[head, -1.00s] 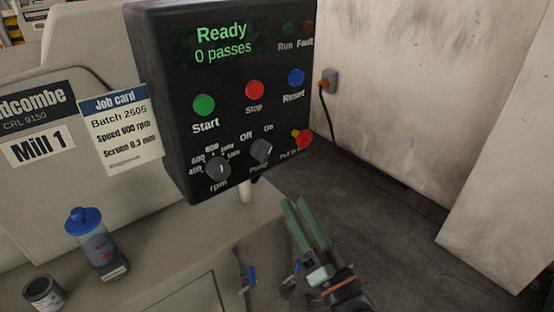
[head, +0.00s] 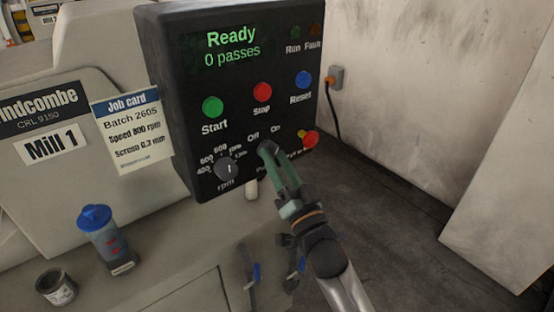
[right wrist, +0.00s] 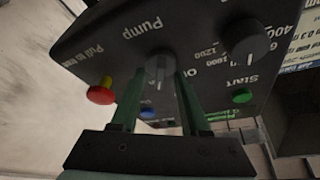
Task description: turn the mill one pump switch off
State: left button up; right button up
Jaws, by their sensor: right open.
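The pump switch is a dark grey knob (head: 266,146) low on the black control panel of Mill 1, below the Off and On marks. In the head view my right gripper (head: 277,160) covers part of it. In the right wrist view, turned upside down, the knob (right wrist: 160,66) sits under the Pump label. The green fingers of my right gripper (right wrist: 160,85) are open, their tips on either side of the knob. I cannot tell whether they touch it or which mark it points to. My left gripper is not in view.
The red pull knob (head: 310,139) is close right of the pump switch, and the rpm dial (head: 227,168) close left. Green start (head: 213,107), red stop (head: 262,92) and blue reset (head: 303,79) buttons are above. A blue-lidded bottle (head: 100,235) stands at left.

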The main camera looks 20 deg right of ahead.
jog(key=shift+c, duration=0.3)
grip_shut()
dwell(0.3)
